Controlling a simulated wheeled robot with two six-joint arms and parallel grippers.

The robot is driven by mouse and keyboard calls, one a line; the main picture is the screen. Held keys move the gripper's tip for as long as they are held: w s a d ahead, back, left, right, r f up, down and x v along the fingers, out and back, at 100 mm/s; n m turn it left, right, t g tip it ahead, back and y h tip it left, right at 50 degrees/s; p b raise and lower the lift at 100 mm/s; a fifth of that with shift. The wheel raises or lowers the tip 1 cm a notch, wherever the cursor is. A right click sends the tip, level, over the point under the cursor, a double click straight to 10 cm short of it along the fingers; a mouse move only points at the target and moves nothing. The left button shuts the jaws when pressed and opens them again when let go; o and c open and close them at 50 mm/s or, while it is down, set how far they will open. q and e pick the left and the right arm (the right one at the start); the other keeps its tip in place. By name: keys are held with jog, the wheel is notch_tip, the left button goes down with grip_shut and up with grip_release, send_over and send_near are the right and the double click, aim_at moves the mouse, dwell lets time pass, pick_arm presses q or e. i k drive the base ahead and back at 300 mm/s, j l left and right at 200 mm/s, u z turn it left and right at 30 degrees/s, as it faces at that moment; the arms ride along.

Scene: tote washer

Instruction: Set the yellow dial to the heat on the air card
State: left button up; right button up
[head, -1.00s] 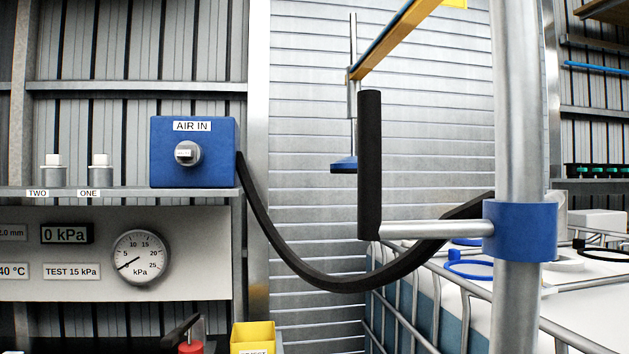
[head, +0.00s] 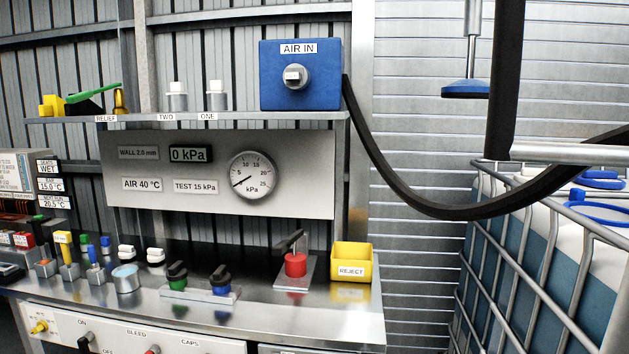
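The air card (head: 142,184) is a white label on the grey back panel and reads AIR 40 °C. A yellow dial (head: 39,327) is on the white front panel below the bench, at the far lower left of the head view. Small marks are printed around the dial, too small to read, and I cannot tell its setting. Neither of my grippers is in view.
The steel bench (head: 255,310) carries several valves, bottles and a yellow REJECT bin (head: 351,262). The white panel also has ON, BLEED and CAPS controls. A black hose (head: 440,210) hangs from the blue AIR IN box (head: 300,75). A caged tank (head: 560,250) stands at right.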

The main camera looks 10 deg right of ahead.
aim_at(42, 325)
jog(key=u, duration=1.25)
